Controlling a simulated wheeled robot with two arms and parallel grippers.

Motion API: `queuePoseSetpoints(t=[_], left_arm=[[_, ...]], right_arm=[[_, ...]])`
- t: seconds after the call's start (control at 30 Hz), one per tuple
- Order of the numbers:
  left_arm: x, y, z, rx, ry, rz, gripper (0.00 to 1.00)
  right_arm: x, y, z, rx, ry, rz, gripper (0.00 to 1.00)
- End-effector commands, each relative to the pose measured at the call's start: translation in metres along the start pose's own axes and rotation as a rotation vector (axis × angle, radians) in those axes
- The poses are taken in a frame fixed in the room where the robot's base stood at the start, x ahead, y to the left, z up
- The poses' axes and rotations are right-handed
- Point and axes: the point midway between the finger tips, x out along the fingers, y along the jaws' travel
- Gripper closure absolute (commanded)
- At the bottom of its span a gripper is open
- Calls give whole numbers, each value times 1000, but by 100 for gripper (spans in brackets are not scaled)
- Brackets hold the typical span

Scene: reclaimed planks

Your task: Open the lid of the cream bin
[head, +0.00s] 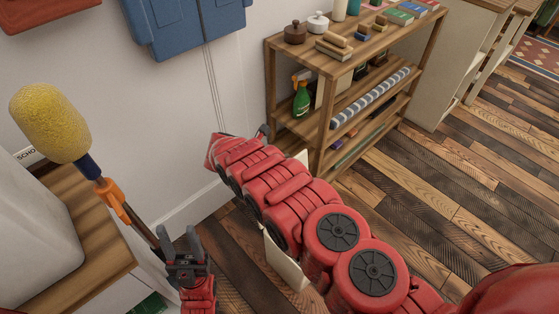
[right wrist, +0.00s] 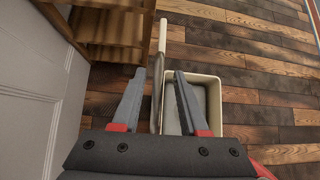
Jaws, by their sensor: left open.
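The cream bin (right wrist: 217,105) is below my right gripper in the right wrist view, its mouth uncovered and grey inside. Its lid (right wrist: 162,45) stands raised along the left side, seen nearly edge-on. My right gripper (right wrist: 163,74) is open, with its fingers apart and the lid's edge appearing between them; I cannot tell if they touch. In the head view my right arm hides most of the bin (head: 287,264); a pale strip shows below the arm. My left gripper (head: 185,258) is open and empty at the lower left, beside a yellow-headed duster.
A wooden shelf (head: 336,75) with bottles, books and a striped roll stands against the wall. The duster (head: 52,122) leans up near a wooden cabinet (head: 95,245) at left. Plank floor (head: 450,200) is free at right.

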Motion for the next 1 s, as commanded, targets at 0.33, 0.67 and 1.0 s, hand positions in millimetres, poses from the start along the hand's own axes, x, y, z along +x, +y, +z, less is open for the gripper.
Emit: queuePoseSetpoints(t=[0.33, 0.67, 1.0], left_arm=[[1, 0, 0, 0, 0, 0, 50], [9, 0, -2, 0, 0, 0, 50], [15, -1, -2, 0, 0, 0, 50]], right_arm=[[-4, 1, 0, -1, 0, 2, 55], [-71, 1, 2, -2, -3, 3, 55], [-151, 0, 2, 1, -2, 2, 55]])
